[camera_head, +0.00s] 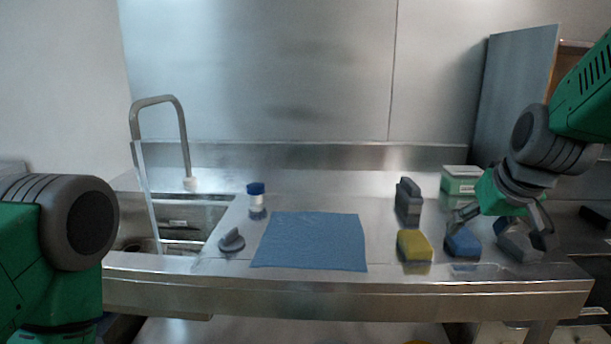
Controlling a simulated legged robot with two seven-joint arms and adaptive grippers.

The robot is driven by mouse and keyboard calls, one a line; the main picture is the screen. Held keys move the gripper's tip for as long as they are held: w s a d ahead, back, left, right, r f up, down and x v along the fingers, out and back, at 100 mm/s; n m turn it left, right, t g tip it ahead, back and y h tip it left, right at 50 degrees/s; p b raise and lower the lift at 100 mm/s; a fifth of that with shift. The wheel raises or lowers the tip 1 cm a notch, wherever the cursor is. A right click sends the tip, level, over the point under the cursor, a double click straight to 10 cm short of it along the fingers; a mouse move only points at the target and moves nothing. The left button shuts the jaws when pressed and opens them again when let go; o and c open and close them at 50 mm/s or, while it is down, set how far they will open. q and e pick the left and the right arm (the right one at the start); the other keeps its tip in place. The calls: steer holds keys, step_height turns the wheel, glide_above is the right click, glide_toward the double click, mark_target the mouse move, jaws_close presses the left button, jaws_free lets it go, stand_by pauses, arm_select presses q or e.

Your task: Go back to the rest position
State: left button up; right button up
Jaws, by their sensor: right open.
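My right gripper (502,226) comes in from the right and hangs over the right end of the steel counter, fingers pointing down and spread apart. It is open and holds nothing that I can see. A blue sponge (462,244) sits by its left finger, and a grey block-like item (518,247) lies beneath and behind its right finger; whether the fingers touch them I cannot tell. My left arm shows at the left edge as green and grey links, but its gripper is outside the picture.
The steel counter (385,285) carries a blue cloth (312,241), yellow sponge (414,246), grey upright brush-like item (408,202), green-white box (461,179), blue-capped jar (257,199) and grey stopper-like item (231,240). A sink (178,224) with a tall faucet (183,130) is at left. A metal panel (515,100) stands behind my right arm.

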steer(key=s+d+f+g, duration=0.1)
steer(key=s+f, duration=0.4)
steer(key=f, duration=0.7)
steer(key=s+d+f+g, duration=0.15)
steer(key=s+f, duration=0.35)
steer(key=f, duration=0.7)
steer(key=s+a+f+g, duration=0.1)
steer(key=s+a+f, duration=0.1)
steer(key=s+f, duration=0.5)
steer(key=s+a+f+n+g, duration=0.1)
steer(key=s+f, duration=0.7)
steer(key=s, duration=0.8)
steer(key=shift+a+g, duration=0.4)
steer(key=shift+g, duration=0.15)
steer(key=shift+a, duration=0.1)
